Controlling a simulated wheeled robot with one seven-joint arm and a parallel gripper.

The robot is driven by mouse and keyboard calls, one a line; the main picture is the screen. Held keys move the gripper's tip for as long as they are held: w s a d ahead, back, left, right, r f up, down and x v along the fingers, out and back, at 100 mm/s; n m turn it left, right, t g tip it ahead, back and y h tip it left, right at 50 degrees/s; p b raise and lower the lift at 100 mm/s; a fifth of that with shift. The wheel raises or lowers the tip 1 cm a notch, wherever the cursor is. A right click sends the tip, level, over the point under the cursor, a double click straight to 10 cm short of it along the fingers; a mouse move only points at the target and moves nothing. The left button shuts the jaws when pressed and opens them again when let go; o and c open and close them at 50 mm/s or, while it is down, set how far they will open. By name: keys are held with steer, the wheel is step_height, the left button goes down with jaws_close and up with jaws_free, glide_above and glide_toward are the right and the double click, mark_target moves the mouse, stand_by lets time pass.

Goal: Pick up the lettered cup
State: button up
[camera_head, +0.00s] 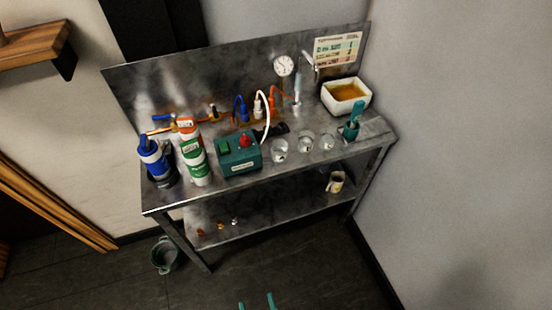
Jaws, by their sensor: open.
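My gripper (256,302) shows only as two teal fingertips at the bottom edge. They stand apart with nothing between them, over the dark floor and well in front of the bench. A cream mug (335,184) with a dark marking stands on the lower shelf at the right. Three clear cups stand in a row on the bench top: a left one (279,151), a middle one (305,142) and a right one (327,141). Small marks show on them. Any lettering on the mug or the cups is too small to read.
The metal bench (200,207) carries a green box (239,156), bottles at the left, a teal-handled tool (355,113) and a white basin (346,96). The lower shelf (275,207) is mostly bare. A bucket (165,256) stands on the floor at left. A wall closes the right.

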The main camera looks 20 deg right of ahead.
steer(key=w+d+f+h, duration=0.1)
steer(key=w+d+f, duration=0.15)
steer(key=w, duration=0.85)
steer(key=m+g+h, duration=0.3)
steer(key=m+h, duration=0.1)
glide_toward(279, 155)
steer(key=w+f, duration=0.1)
steer(key=w, duration=0.1)
steer(key=x, duration=1)
steer(key=shift+w+d, duration=0.25)
steer(key=shift+d, duration=0.25)
steer(key=c, duration=0.7)
